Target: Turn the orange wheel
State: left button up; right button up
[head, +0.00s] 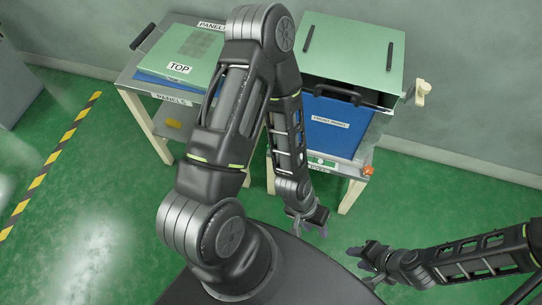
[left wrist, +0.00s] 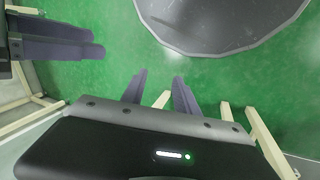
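A small orange part (head: 367,170), which looks like the orange wheel, sits at the front right corner of the right-hand bench. It is too small to make out its shape. My left gripper (head: 312,226) hangs in front of that bench, left of the orange part and nearer to me, apart from it. In the left wrist view its two fingers (left wrist: 160,92) are spread with nothing between them. My right gripper (head: 361,266) is below the orange part in the head view, fingers apart and empty. The left wrist view does not show the orange part.
The right-hand bench holds a blue box (head: 335,127) under a raised green panel (head: 352,52). A cream knob (head: 421,91) sticks out at its right. A left-hand bench carries a green panel marked TOP (head: 185,50). Green floor (head: 440,200) is clear at right.

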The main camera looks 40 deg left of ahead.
aim_at(368, 171)
jog(key=u, duration=0.7)
jog(key=l+u, duration=0.15)
jog(key=l, duration=0.25)
jog(key=k+l+u, duration=0.2)
jog(key=l, duration=0.15)
jog(key=l+u, duration=0.15)
jog(key=l, duration=0.25)
jog(key=k+l+u, duration=0.15)
jog(key=l, duration=0.2)
jog(key=k+l+u, duration=0.15)
jog(key=l, duration=0.2)
jog(key=k+l+u, duration=0.2)
jog(key=l, duration=0.1)
